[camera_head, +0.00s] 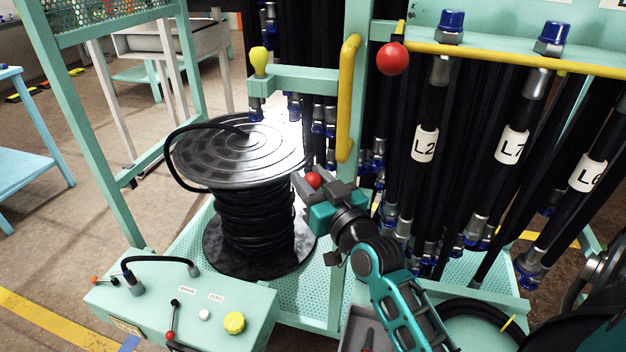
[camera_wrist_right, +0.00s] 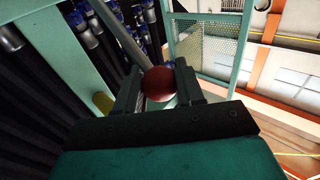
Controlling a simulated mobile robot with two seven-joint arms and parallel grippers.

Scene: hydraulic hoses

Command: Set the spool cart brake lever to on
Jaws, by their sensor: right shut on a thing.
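The brake lever shows as a red ball knob (camera_head: 313,180) beside the hose spool (camera_head: 250,200) on the mint-green spool cart. My right gripper (camera_head: 307,184) is shut on this knob. In the right wrist view the red knob (camera_wrist_right: 158,84) sits between the two dark fingers of my right gripper (camera_wrist_right: 158,90). A grey rod (camera_wrist_right: 122,38) runs up and left from the knob. In the head view the gripper hides most of the lever. I cannot read its on or off marking. My left gripper is not in view.
A mint control box (camera_head: 180,305) with a yellow knob stands at the front left. Black hoses with white labels hang at the right. A yellow handle (camera_head: 347,100), another red ball (camera_head: 392,58) and a yellow-green knob (camera_head: 259,60) are on the cart's upper frame.

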